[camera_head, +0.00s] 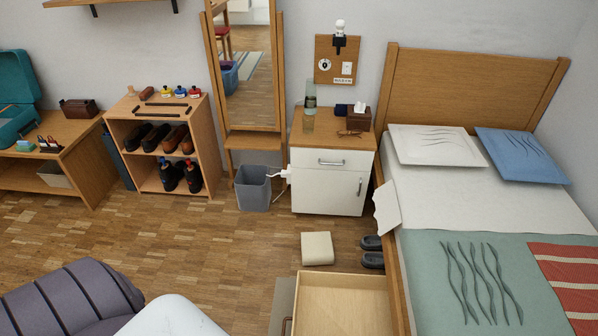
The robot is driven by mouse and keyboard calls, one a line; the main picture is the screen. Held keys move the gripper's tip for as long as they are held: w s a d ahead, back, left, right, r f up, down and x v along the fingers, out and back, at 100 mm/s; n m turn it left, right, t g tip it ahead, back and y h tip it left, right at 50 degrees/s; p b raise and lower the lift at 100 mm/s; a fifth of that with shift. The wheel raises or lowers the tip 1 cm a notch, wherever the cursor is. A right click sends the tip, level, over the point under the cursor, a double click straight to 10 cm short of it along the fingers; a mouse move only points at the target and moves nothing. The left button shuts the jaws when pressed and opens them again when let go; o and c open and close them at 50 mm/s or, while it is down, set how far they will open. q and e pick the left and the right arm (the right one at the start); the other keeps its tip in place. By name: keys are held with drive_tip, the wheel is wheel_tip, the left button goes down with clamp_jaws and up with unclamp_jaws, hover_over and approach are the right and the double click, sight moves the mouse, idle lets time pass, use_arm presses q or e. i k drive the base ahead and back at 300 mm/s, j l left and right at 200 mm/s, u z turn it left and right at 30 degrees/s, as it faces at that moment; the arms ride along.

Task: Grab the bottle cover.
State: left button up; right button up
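No single thing is clearly the bottle cover. A tall clear greenish bottle or carafe (310,92) stands at the back left of the white-fronted nightstand (333,190), with a clear glass (308,123) in front of it. I cannot tell whether the bottle has a cover on it. Small containers with coloured tops, including a yellow one (180,92) and a blue one (193,92), stand on the shoe rack (148,102). They are too small to tell their lids apart. Neither of my grippers is in view.
An open, empty-looking wooden drawer (343,287) juts out at the bottom, beside the bed (480,205). A grey bin (253,190) stands left of the nightstand. A beige box-like item (317,248) and grey slippers (372,251) lie on the floor. The floor at centre left is clear.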

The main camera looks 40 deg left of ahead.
sight(316, 249)
drive_tip(key=u, duration=1.55)
drive_tip(key=i+j+u, duration=0.1)
drive_tip(key=j, duration=0.25)
drive_tip(key=i+j+u, duration=0.1)
drive_tip(key=j, duration=0.25)
drive_tip(key=i+j+u, duration=0.1)
drive_tip(key=i+j, duration=0.2)
drive_tip(key=i, duration=0.15)
drive_tip(key=i+j+u, duration=0.1)
drive_tip(key=i, duration=0.25)
drive_tip(key=i+j, duration=0.3)
drive_tip(key=i+z, duration=0.15)
drive_tip(key=z, duration=0.25)
drive_tip(key=i+j+z, duration=0.1)
drive_tip(key=z, duration=0.3)
drive_tip(key=i+j+z, duration=0.15)
drive_tip(key=z, duration=0.25)
drive_tip(key=i+j, duration=0.05)
drive_tip(key=i, duration=0.05)
